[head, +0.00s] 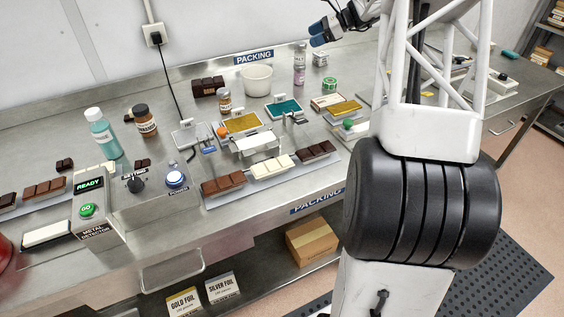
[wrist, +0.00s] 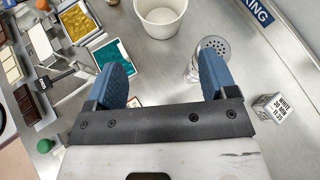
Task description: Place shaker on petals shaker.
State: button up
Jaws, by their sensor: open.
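A pale shaker (head: 300,50) appears to stand upright directly on top of the pink petals shaker (head: 299,76), near the back of the bench; the labels are too small to read surely. In the wrist view one perforated metal shaker lid (wrist: 213,45) shows, with a clear body below it, partly behind my right finger; the lower shaker cannot be told apart there. My gripper (head: 319,34) is open and empty, up and to the right of the shakers. Its blue fingers show in the wrist view (wrist: 163,82), wide apart with nothing held between them.
A white tub (head: 257,78) stands left of the shakers and a small white box (head: 320,58) right of them. A green tin (head: 329,84) is in front. The wall is close behind.

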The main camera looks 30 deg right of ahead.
jog(key=s+a+r+n+g+h, duration=0.1)
jog(key=s+a+r+n+h, duration=0.15)
jog(key=s+a, duration=0.55)
jog(key=s+a+r+n+g+h, duration=0.15)
jog(key=s+a+n, duration=0.25)
jog(key=s+a, duration=0.5)
jog(key=s+a+r+n+g+h, duration=0.1)
jog(key=s+a+r+n+g, duration=0.25)
jog(key=a, duration=0.75)
jog(key=s+a+f+n+h, duration=0.1)
jog(key=s+a+f+n, duration=0.1)
jog(key=s, duration=0.8)
jog(key=s+a+f+n+t+h, duration=0.1)
jog(key=s+a+n, duration=0.4)
jog(key=s, duration=0.6)
jog(key=s+a+f+n+t+h, duration=0.1)
jog(key=s+a+f+n+h, duration=0.2)
jog(key=s, duration=0.7)
jog(key=a+f+n, duration=0.1)
jog(key=n, duration=0.1)
jog(key=shift+s+f+n, duration=0.15)
jog(key=shift+s+n, duration=0.15)
